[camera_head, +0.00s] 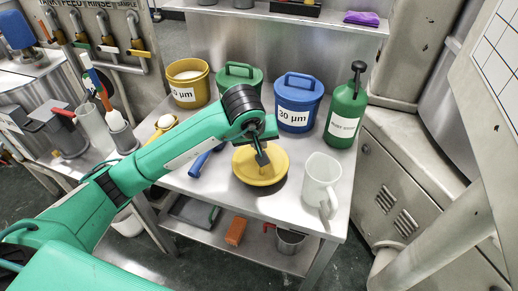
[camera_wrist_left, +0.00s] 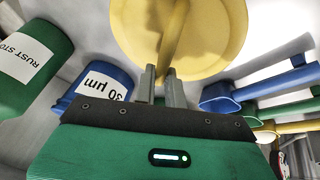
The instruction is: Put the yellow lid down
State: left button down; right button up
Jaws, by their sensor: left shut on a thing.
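The yellow lid (camera_head: 272,174) is a round disc with a raised handle, over the middle of the metal table (camera_head: 226,207). My left gripper (camera_head: 261,157) is shut on its handle from above; the wrist view shows the gripper (camera_wrist_left: 160,75) with the handle between its fingers and the lid (camera_wrist_left: 215,35) beyond. The lid looks roughly level and low over the table; I cannot tell whether it touches. The yellow bucket (camera_head: 189,94) stands open at the back left with pale contents. My right gripper is not in view.
A green bucket (camera_head: 240,77), a blue bucket (camera_head: 297,100) and a green bottle (camera_head: 346,112) line the table's back. A clear jug (camera_head: 320,180) stands right of the lid. A blue scoop (camera_head: 203,162) lies to its left. Bare table shows in front.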

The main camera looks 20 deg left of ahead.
pick_arm(q)
notch_tip(320, 180, down, 3)
jog(key=shift+r, duration=0.1)
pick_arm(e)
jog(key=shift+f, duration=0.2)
pick_arm(q)
jog(key=c, duration=1.5)
grip_release()
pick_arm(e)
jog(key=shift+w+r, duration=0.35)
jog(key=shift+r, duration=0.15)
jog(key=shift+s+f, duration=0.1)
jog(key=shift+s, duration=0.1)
